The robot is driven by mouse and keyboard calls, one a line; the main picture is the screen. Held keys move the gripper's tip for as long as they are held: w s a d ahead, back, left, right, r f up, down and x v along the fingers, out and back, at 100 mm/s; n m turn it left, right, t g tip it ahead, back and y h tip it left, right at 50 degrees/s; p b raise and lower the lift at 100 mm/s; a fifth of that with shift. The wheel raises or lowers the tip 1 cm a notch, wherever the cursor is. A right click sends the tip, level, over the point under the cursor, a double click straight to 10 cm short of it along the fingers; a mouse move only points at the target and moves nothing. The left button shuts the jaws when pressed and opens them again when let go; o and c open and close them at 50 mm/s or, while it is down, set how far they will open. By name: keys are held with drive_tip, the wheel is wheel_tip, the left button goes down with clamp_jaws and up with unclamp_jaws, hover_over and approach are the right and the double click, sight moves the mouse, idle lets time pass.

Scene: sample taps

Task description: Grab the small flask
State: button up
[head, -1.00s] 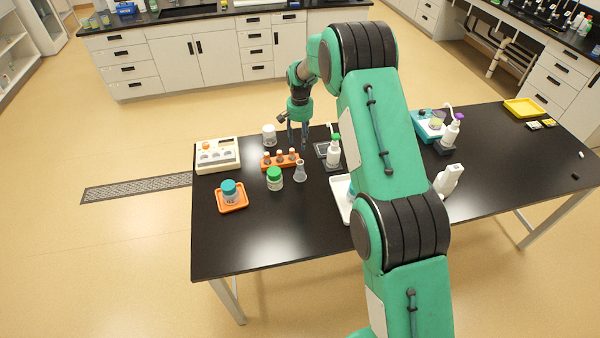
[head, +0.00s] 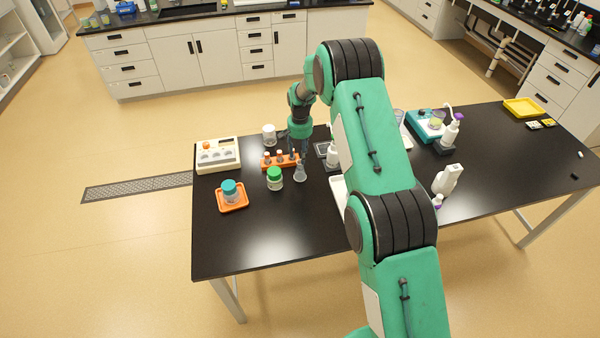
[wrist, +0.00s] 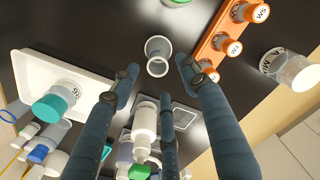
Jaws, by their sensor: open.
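The small flask (head: 300,172) is a clear conical flask standing upright on the black table, right of the green-capped jar. In the wrist view the flask (wrist: 158,56) is seen from above, with its round mouth towards the camera. My gripper (head: 301,150) is just behind and above it in the head view, fingers pointing down. In the wrist view my gripper (wrist: 160,82) is open and empty, its dark fingers spread, with the flask just beyond the tips. I see no contact with the flask.
A white squeeze bottle (head: 333,156) and a white tray (wrist: 92,76) are on the other side. The table front is clear.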

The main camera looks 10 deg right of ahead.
sight(300, 162)
drive_tip(key=shift+f, duration=0.25)
drive_tip(key=shift+f+p, duration=0.55)
drive_tip(key=shift+f, duration=1.95)
drive_tip(key=c, duration=1.1)
